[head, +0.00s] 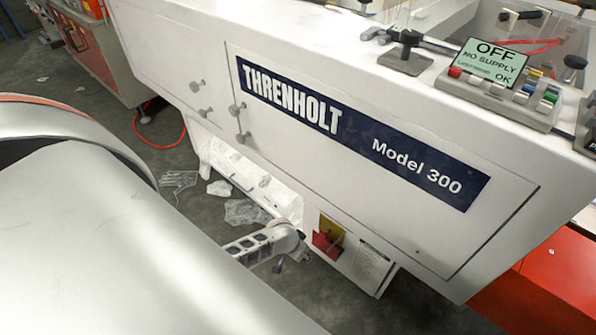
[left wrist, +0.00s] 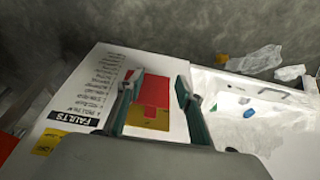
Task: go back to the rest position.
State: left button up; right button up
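My left gripper (left wrist: 160,92) shows in the left wrist view with its two dark fingers well apart. No held thing shows between them. Beyond them are a red and yellow piece (left wrist: 155,97) and a white card headed FAULTS (left wrist: 88,95). The same red and yellow piece shows in the head view (head: 328,237), low on the machine. Large silver parts of mine fill the lower left there. My right gripper shows in neither view.
The white Threnholt machine (head: 300,60) fills the middle and right, with a panel reading OFF, NO SUPPLY (head: 492,62). Clear film (head: 245,212) and a glove-like film piece (head: 180,180) lie on the floor. A red cable (head: 162,140) crosses the floor.

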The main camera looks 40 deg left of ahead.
pick_arm(q)
jog(key=shift+s+a, duration=0.1)
jog(key=shift+s, duration=0.7)
